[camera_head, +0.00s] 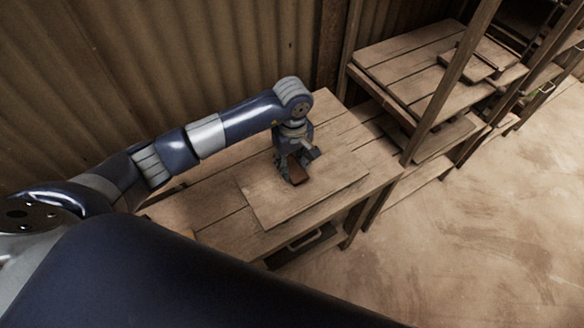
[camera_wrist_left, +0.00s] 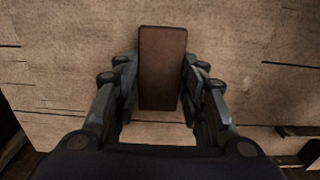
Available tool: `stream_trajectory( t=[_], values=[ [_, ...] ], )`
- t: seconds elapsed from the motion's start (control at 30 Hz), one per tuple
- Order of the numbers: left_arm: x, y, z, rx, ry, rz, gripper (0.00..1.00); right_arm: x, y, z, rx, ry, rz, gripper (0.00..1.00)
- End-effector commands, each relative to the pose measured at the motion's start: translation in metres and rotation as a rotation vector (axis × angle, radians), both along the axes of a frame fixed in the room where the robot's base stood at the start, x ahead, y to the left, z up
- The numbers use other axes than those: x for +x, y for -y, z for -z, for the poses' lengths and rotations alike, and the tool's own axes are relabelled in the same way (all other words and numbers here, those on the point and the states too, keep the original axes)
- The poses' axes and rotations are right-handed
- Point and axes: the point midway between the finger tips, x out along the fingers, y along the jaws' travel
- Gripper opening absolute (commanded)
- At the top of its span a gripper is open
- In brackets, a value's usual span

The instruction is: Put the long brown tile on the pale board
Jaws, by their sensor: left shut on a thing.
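The long brown tile (camera_wrist_left: 162,68) is between the fingers of my left gripper (camera_wrist_left: 160,85), with a finger against each long side in the left wrist view. In the head view the tile (camera_head: 298,171) shows as a small dark reddish-brown piece under my left gripper (camera_head: 293,170). The pale board (camera_head: 268,203) lies flat on the wooden table, and the gripper and tile are over its middle. I cannot tell whether the tile touches the board or is just above it. My right gripper is not in view.
The wooden table (camera_head: 195,207) stands against a corrugated wall (camera_head: 150,70). A wooden shelf unit (camera_head: 405,85) with a small board (camera_head: 468,64) on top stands to the right. Its posts rise near the table's right end. Open floor (camera_head: 480,225) lies at the lower right.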

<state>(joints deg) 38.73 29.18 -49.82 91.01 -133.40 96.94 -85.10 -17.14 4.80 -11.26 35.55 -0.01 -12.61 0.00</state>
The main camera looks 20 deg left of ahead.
Motion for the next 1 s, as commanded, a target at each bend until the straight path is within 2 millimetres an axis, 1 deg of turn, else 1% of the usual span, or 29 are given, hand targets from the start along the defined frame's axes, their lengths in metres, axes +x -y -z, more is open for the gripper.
stream_trajectory(
  t=[0.03,0.1,0.2,0.3,0.47,0.6,0.63,0.67,0.7,0.73,1.0],
  values=[
    [-0.005,0.000,0.008,0.001,-0.014,-0.002,0.12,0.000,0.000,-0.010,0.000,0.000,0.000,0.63],
    [-0.005,0.001,0.018,0.001,-0.012,-0.001,0.12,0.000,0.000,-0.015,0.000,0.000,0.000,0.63],
    [-0.003,0.000,0.028,0.000,-0.008,-0.001,0.12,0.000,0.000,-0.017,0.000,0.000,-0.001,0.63],
    [-0.003,0.000,0.032,0.002,-0.005,0.000,0.12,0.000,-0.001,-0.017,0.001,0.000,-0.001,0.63],
    [-0.003,0.000,0.032,0.002,-0.005,0.000,0.12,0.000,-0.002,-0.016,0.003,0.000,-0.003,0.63],
    [-0.003,-0.001,0.036,0.002,-0.005,0.001,0.12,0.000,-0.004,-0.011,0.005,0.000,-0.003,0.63],
    [-0.003,-0.001,0.036,0.002,-0.005,0.000,0.40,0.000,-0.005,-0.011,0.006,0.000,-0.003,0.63],
    [-0.003,0.000,0.035,0.002,-0.005,0.000,0.47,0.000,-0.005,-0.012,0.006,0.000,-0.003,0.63],
    [-0.003,0.000,0.035,0.002,-0.005,0.000,0.56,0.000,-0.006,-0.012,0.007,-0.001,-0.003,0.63],
    [-0.003,0.000,0.035,0.002,-0.005,0.000,0.58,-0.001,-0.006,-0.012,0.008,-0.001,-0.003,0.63],
    [-0.003,0.000,0.035,0.001,-0.007,0.000,0.58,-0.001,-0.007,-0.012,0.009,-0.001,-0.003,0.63]
  ],
)
